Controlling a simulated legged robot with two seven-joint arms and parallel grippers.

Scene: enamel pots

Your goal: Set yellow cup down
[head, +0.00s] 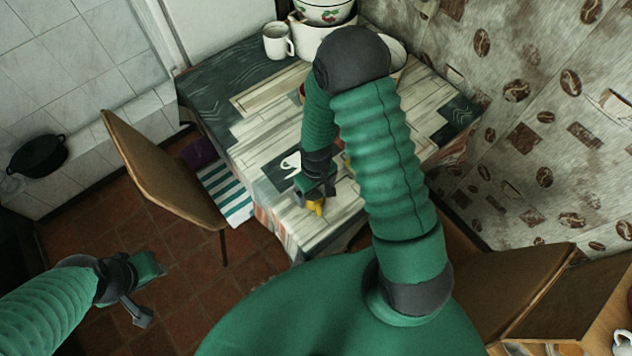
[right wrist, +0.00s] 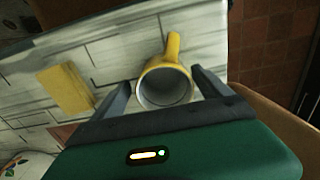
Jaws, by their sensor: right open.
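The yellow cup (right wrist: 173,58) is between the spread fingers of my right gripper (right wrist: 163,92) in the right wrist view. Its open mouth and grey inside face the camera, and its handle points up in the picture. It appears to stand on the table near its edge; its base is hidden. In the head view a bit of the yellow cup (head: 316,208) shows below my right gripper (head: 315,194), at the table's near end. My left gripper (head: 146,294) is low at the left, over the floor, away from the table; its jaw opening is unclear.
A yellow block (right wrist: 66,89) lies on the table (head: 262,165), left of the cup in the wrist view. A white mug (head: 277,42) and a pot (head: 322,12) stand at the table's far end. A chair (head: 160,170) stands left of the table.

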